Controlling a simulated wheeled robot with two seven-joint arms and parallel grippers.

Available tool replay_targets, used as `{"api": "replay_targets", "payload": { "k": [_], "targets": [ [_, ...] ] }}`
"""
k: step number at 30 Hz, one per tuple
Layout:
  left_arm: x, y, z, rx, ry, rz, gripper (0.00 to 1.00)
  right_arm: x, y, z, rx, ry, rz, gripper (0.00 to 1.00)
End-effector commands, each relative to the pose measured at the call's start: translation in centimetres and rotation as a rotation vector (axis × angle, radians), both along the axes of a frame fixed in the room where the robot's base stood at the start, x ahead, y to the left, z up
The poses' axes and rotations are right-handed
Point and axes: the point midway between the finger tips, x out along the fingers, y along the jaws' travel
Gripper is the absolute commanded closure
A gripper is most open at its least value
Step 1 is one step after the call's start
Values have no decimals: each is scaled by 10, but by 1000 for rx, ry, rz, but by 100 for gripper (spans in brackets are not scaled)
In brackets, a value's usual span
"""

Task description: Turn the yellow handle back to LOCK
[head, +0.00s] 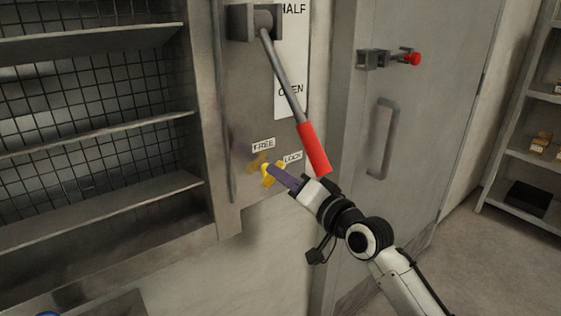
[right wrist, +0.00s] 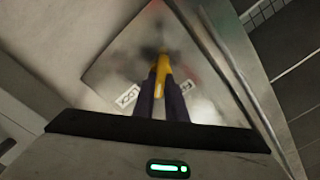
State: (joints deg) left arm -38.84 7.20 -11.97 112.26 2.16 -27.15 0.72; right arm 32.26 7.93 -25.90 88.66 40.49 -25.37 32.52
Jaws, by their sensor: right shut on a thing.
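The yellow handle (head: 269,174) sits low on the grey panel, below the FREE label (head: 263,145) and left of the LOCK label (head: 293,157). My right gripper (head: 273,172) reaches it from the lower right. In the right wrist view the yellow handle (right wrist: 162,72) lies between the two dark fingers of my right gripper (right wrist: 161,95), which are shut on it. The fingers hide part of the handle, and I cannot tell exactly which label it points to. My left gripper is not in view.
A long lever with a red grip (head: 313,147) hangs just above my right gripper. A grey door with a handle (head: 383,140) and a red-knobbed latch (head: 413,58) stands to the right. Wire-backed shelves (head: 100,127) are at left. A shelf rack (head: 520,150) stands far right.

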Motion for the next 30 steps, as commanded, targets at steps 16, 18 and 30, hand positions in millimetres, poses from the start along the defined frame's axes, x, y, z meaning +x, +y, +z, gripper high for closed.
{"api": "replay_targets", "payload": {
  "k": [16, 18, 30],
  "targets": [
    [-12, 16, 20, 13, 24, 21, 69, 0, -1, -2, 398, 291, 1, 100],
    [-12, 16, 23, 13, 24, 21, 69, 1, -1, -2, 437, 319, 0, 100],
    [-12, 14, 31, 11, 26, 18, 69, 1, -1, -5, 569, 415, 0, 100]
  ]
}}
